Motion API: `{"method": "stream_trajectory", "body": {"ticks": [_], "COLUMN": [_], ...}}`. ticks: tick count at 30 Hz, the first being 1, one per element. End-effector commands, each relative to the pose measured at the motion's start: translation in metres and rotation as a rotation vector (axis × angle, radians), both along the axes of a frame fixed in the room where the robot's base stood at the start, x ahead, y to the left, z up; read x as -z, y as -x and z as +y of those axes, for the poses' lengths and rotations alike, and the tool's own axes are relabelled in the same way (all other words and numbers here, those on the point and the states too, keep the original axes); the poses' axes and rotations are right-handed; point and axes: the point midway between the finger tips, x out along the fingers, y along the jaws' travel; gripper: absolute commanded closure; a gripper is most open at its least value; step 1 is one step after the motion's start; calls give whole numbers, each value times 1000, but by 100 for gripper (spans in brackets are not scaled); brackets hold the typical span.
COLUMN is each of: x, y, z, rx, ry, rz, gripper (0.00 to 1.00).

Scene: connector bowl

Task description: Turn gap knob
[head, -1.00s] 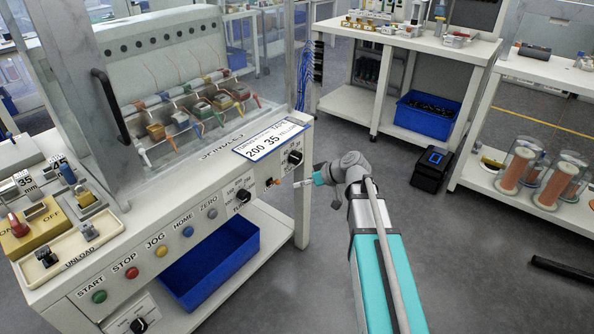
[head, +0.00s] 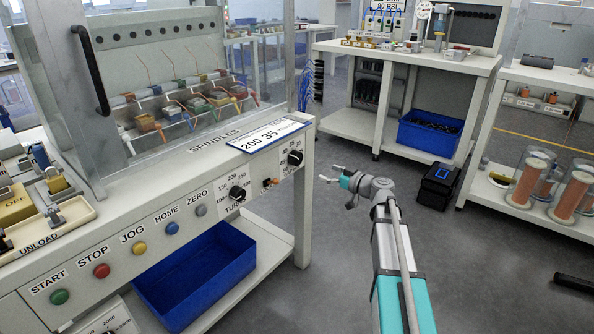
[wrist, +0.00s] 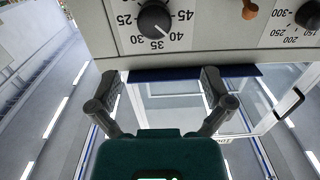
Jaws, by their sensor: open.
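The black knob with a scale of 25 to 45 sits at the right end of the white machine's front panel in the head view (head: 295,158). It shows large at the top of the wrist view (wrist: 154,18), its white pointer line between about 35 and 40. Its name label is not readable. My gripper (head: 341,187) is open and empty to the right of the panel, apart from the knob. In the wrist view its two fingers (wrist: 160,88) are spread below the knob, with nothing between them.
An orange toggle (head: 270,182) and the turns knob (head: 237,193) are left of the scaled knob. A card reading 200 and 35 (head: 270,135) lies above them. A blue bin (head: 195,278) stands under the panel.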

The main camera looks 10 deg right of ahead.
Motion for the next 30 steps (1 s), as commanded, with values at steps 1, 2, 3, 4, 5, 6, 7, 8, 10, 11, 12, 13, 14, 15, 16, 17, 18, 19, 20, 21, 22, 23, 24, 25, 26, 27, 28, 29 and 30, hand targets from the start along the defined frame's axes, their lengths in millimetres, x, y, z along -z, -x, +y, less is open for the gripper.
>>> {"method": "stream_trajectory", "body": {"ticks": [1, 2, 3, 4, 5, 6, 7, 8, 10, 11, 12, 13, 14, 15, 16, 17, 18, 19, 20, 21, 22, 23, 24, 25, 26, 27, 28, 29, 30], "x": [4, 4, 4, 4, 3, 3, 2, 2, 2, 2, 2, 2, 2, 2, 2, 2, 2, 2, 2, 2, 2, 2, 2, 2, 2, 2, 2, 2, 2], "y": [-2, -3, -4, -4, -4, -4, -4, -4, -4, -4, -4, -4, -4, -4, -4, -5, -5, -6, -7, -9, -10, -12, -14, -17, -19, -22, -25, -28, -32], "z": [-3, -5, -6, -6, -7, -7, -7, -7, -7, -7, -7, -7, -7, -7, -6, -6, -6, -5, -4, -3, -2, 0, 2, 4, 6, 9, 11, 14, 17], "rx": [7, 10, 13, 14, 15, 16, 16, 16, 16, 16, 15, 15, 15, 15, 15, 15, 15, 15, 14, 14, 14, 14, 13, 13, 13, 13, 13, 13, 13], "ry": [-3, -5, -5, -6, -5, -6, -6, -6, -6, -6, -5, -6, -6, -6, -6, -6, -6, -6, -6, -6, -6, -6, -6, -6, -6, -6, -6, -6, -6], "rz": [-12, -19, -24, -27, -29, -31, -31, -31, -31, -31, -30, -29, -29, -29, -29, -29, -29, -29, -29, -29, -29, -29, -29, -29, -29, -29, -29, -29, -29], "gripper": [0, 0, 0, 0, 0, 0, 0, 0, 0, 0, 0, 0, 0, 0, 0, 0, 0, 0, 0, 0, 0, 0, 0, 0, 0, 0, 0, 0, 0]}}
